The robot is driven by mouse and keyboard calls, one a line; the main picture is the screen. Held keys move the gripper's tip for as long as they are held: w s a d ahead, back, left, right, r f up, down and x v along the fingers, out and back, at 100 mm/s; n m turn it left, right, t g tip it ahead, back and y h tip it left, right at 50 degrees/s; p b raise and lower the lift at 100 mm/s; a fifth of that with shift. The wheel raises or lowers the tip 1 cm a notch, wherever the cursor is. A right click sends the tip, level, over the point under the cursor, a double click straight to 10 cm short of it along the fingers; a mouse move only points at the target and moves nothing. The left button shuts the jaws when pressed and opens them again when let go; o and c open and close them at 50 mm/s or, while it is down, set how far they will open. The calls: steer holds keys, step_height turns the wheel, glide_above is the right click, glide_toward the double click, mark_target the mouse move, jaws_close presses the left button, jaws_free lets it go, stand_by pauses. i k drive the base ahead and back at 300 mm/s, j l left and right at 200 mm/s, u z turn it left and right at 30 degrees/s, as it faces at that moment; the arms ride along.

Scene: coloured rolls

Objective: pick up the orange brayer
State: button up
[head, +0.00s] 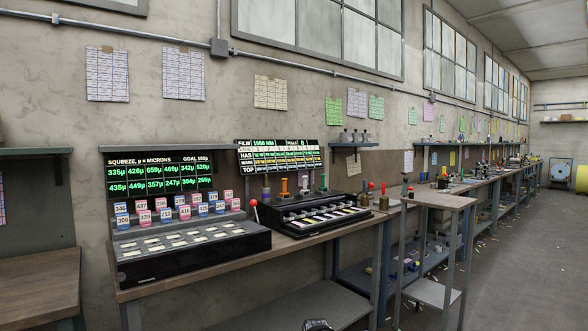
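A small upright orange piece (284,187) stands at the back of the black machine on the right part of the bench, in the head view. It looks like the orange brayer, but it is too small to make out its roller. A purple piece (265,191), a pale piece (304,183) and a green piece (323,182) stand in the same row. A small dark rounded part at the bottom edge may be mine. My gripper's fingers do not show, and nothing is seen touching the orange piece.
The wooden bench (190,283) holds a keyed console (190,244) with numbered tags, and the black machine (318,216) beside it. A red-knobbed lever (253,208) stands between them. A tall narrow stand (436,201) is at the right. Open floor (520,270) lies further right.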

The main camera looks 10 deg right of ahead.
mark_target(284, 194)
steer(key=i+l, duration=0.15)
steer(key=l, duration=0.3)
steer(key=i+l+u, duration=0.15)
steer(key=l, duration=0.25)
steer(key=i+l, duration=0.1)
steer(key=l, duration=0.35)
steer(key=i+l+u, duration=0.15)
steer(key=l, duration=0.3)
